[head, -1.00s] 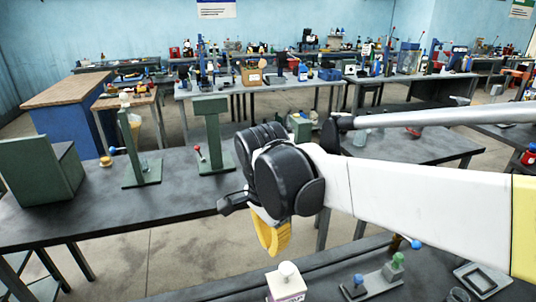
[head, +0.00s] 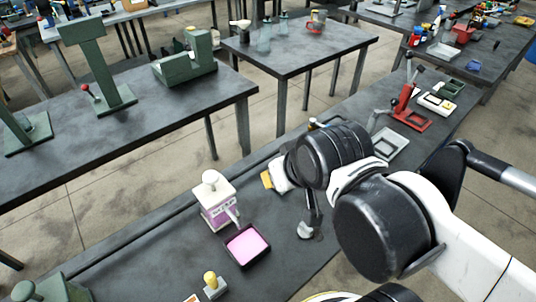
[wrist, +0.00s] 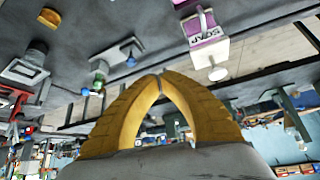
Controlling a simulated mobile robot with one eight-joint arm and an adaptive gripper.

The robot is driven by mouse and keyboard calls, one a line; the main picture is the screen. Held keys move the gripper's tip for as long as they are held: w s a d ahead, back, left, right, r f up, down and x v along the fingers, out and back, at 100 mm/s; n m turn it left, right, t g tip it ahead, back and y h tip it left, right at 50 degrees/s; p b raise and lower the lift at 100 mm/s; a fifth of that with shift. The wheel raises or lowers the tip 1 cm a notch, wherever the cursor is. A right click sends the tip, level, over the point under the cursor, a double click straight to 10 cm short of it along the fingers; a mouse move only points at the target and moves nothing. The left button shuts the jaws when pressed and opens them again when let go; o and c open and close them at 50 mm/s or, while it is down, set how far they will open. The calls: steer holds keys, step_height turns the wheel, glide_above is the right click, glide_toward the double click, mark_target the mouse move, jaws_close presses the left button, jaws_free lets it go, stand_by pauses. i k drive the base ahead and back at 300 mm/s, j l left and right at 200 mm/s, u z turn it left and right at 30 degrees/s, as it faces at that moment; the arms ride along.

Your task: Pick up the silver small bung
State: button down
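I cannot pick out the silver small bung with certainty. A small pale silver piece (head: 305,231) shows on the dark bench in the head view, below a dark part of my arm, and I cannot tell what it is. My gripper (head: 267,180) is over the bench, right of the soap dispenser (head: 213,215), with its yellow fingers partly hidden by my wrist. In the wrist view my gripper's yellow fingers (wrist: 160,78) meet at the tips, with nothing seen between them. The dispenser also shows there, upside down (wrist: 205,28).
A black tray of pink liquid (head: 247,262) stands beside the dispenser. A yellow-knobbed block (head: 213,288) and a green device (head: 48,290) are nearer. A red press (head: 406,108) and a grey tray (head: 388,150) stand farther right. Blue and green knobs (wrist: 99,76) show in the wrist view.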

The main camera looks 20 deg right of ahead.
mark_target(304, 232)
steer(key=k+j+z, duration=0.35)
steer(key=k, duration=0.15)
steer(key=k+z, duration=0.3)
steer(key=k, duration=0.25)
